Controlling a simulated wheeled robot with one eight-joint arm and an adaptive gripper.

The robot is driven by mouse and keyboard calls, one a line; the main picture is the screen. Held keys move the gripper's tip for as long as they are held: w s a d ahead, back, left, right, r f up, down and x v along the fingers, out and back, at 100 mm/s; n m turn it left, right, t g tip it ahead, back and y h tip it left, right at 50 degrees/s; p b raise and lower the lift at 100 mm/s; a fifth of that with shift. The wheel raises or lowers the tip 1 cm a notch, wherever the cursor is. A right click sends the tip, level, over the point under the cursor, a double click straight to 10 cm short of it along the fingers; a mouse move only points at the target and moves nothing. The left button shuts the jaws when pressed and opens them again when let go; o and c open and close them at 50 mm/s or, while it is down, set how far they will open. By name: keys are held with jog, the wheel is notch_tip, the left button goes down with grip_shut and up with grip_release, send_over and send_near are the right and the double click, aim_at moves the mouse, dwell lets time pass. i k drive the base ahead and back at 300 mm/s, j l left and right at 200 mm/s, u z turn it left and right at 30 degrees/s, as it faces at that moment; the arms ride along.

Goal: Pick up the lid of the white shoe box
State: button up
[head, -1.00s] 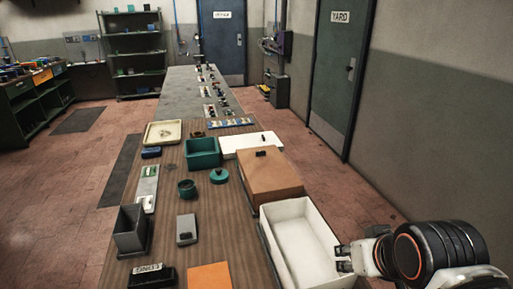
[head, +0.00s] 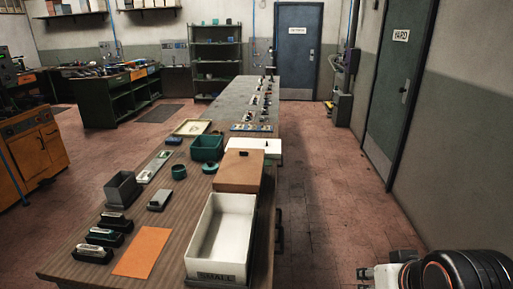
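The open white shoe box (head: 220,232), marked SMALL at its near end, stands empty near the table's front right. A flat white piece with a small dark knob, which looks like its lid (head: 270,146), lies on the table farther back. The brown box partly hides this lid. My gripper (head: 362,273) is at the bottom right, beyond the table's right edge and well apart from the box and lid. Its fingers look apart with nothing between them, though they show small.
A closed brown box (head: 238,172) stands between the white box and the lid. A green bin (head: 206,148), a grey bin (head: 122,190) and an orange sheet (head: 142,252) are on the table (head: 180,205). The floor right of the table is clear.

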aim_at(273, 147)
jog(key=i+l+u, duration=0.3)
jog(key=i+l, duration=0.2)
jog(key=l, duration=0.2)
jog(key=i+l+u, duration=0.1)
jog(key=i+l, duration=0.15)
jog(key=l, duration=0.15)
jog(key=i+l+u, duration=0.15)
jog(key=l, duration=0.3)
jog(key=i+l+u, duration=0.2)
jog(key=i, duration=0.3)
jog(key=i+l+u, duration=0.15)
jog(key=i, duration=0.35)
jog(key=i+l+u, duration=0.2)
jog(key=i, duration=0.3)
jog(key=i+j, duration=0.15)
jog(key=i, duration=0.15)
